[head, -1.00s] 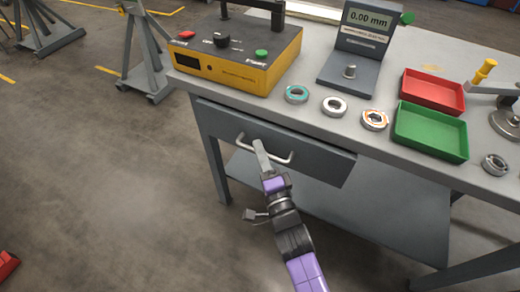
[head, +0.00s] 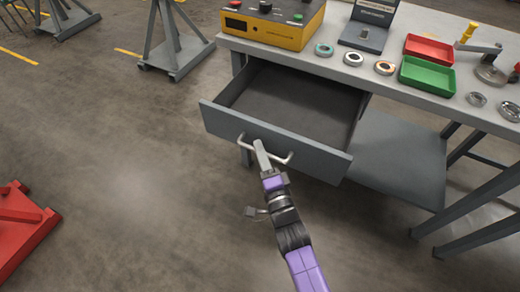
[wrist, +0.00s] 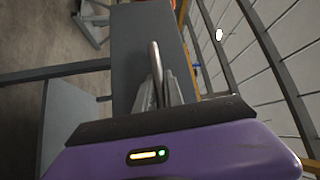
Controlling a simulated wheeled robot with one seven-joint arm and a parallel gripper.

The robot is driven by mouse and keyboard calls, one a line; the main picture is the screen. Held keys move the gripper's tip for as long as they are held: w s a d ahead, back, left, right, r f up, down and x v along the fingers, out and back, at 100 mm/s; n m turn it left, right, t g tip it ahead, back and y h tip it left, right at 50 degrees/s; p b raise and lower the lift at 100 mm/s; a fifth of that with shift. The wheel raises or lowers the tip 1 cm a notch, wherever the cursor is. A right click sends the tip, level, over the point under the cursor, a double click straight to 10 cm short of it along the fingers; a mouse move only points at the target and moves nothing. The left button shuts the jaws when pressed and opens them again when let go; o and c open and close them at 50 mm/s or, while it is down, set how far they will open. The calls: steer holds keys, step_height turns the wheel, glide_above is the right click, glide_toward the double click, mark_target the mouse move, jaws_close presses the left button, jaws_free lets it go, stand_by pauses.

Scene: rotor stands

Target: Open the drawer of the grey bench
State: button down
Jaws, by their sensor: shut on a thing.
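The grey bench (head: 290,48) stands at the upper right of the head view. Its drawer (head: 225,122) is pulled well out, and the dark inside looks empty. My gripper (head: 258,145) is shut on the light metal bar handle (head: 283,158) on the drawer front. In the wrist view the handle (wrist: 155,62) runs between the fingers of my gripper (wrist: 158,88), with the grey drawer front (wrist: 130,50) behind it. The fingertips are partly hidden by the handle and front.
On the bench top are a yellow tester (head: 270,32), a grey gauge (head: 365,30), several rings, a red tray (head: 430,46) and a green tray (head: 428,76). A red stand (head: 20,225) is at the left edge and a grey stand (head: 175,50) behind. Floor between is clear.

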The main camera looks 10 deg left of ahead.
steer(key=shift+s+a, duration=0.1)
steer(key=shift+s, duration=0.25)
steer(key=c, duration=1.5)
jaws_free()
steer(key=shift+o, duration=0.2)
steer(key=v, duration=0.7)
steer(key=shift+s+p, duration=0.3)
steer(key=shift+s, duration=0.1)
steer(key=shift+f, duration=0.1)
